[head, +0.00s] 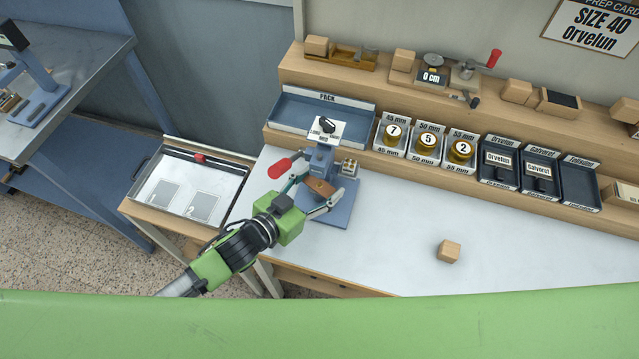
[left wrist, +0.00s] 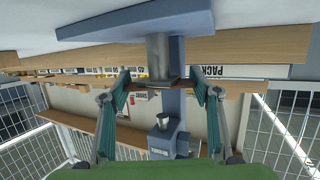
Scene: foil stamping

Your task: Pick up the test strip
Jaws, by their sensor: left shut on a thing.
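A small brown strip (head: 320,187), which I take to be the test strip, lies at the front of the blue stamping press (head: 338,208), under its head. My left gripper (head: 318,188) reaches in from the front left, its two fingers on opposite ends of the strip, shut on it. In the left wrist view, the fingers (left wrist: 162,95) stand wide apart, with a thin brown edge between them below the press's metal post (left wrist: 160,55). I cannot tell whether the strip still touches the press. My right gripper is not in view.
The press has a red handle (head: 279,168). A tray with two marked squares (head: 236,180) is at the left. A blue PACK tray (head: 290,108), foil rolls (head: 427,139) and dark bins (head: 540,168) line the back. A wooden block (head: 449,251) sits on the otherwise clear right tabletop.

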